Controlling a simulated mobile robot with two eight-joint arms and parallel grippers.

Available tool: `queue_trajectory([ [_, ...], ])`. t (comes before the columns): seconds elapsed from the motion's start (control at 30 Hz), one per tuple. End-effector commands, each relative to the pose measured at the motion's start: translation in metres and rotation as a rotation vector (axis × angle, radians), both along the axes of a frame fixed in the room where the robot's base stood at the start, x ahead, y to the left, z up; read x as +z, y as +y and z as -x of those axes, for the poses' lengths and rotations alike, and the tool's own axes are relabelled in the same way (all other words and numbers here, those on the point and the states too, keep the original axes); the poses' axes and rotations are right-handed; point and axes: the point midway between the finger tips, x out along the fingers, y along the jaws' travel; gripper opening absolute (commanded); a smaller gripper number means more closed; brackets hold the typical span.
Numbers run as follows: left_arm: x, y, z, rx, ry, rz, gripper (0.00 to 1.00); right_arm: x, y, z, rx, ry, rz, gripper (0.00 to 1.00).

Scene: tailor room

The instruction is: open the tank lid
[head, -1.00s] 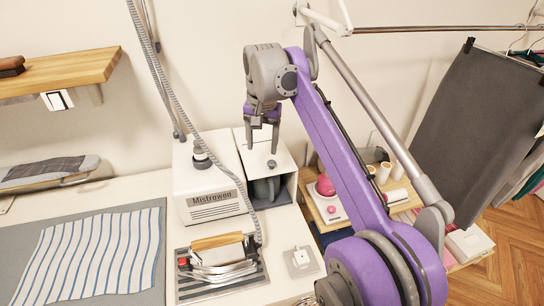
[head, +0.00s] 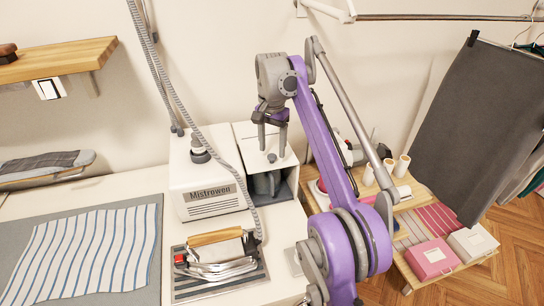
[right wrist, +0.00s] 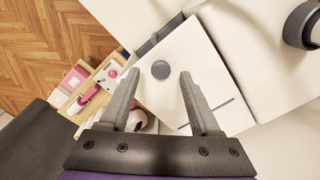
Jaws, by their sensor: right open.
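The white tank (head: 245,140) stands beside the steam station, with a flat white lid that carries a small round grey knob (head: 271,157). The lid lies flat on top. My right gripper (head: 272,150) is open and points down over the lid, its fingers above the knob. In the right wrist view the lid (right wrist: 187,85) lies beyond the fingertips, and the knob (right wrist: 160,69) shows between the two open fingers (right wrist: 161,76), touching neither. The height left between fingertips and knob is hard to tell. My left gripper is not in view.
The white Mistrowen steam station (head: 212,195) with a dark cap adjoins the tank on the left. A grey hose rises in front of it. An iron (head: 218,258) rests on a striped stand in front. A low wooden shelf with boxes (head: 432,258) stands at the right.

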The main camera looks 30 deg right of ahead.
Motion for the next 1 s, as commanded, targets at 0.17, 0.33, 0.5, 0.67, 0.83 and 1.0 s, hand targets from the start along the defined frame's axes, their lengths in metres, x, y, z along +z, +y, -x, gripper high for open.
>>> queue_trajectory([
  [0.17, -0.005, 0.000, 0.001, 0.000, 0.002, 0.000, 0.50, -0.017, 0.000, 0.000, 0.000, 0.000, 0.000, 0.64],
  [0.33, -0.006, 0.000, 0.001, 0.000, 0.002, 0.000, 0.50, -0.019, 0.000, 0.000, 0.000, 0.000, 0.000, 0.64],
  [0.5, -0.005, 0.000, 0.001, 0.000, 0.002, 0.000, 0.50, -0.019, 0.000, 0.000, 0.001, 0.000, 0.000, 0.62],
  [0.67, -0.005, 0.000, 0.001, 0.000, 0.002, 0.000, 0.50, -0.019, 0.000, 0.000, 0.001, 0.000, 0.000, 0.33],
  [0.83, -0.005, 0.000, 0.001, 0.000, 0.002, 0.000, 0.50, -0.019, 0.000, 0.000, 0.001, 0.000, 0.000, 0.03],
  [1.0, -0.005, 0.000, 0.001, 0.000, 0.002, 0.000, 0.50, -0.019, 0.000, 0.000, 0.001, 0.000, 0.000, 0.00],
])
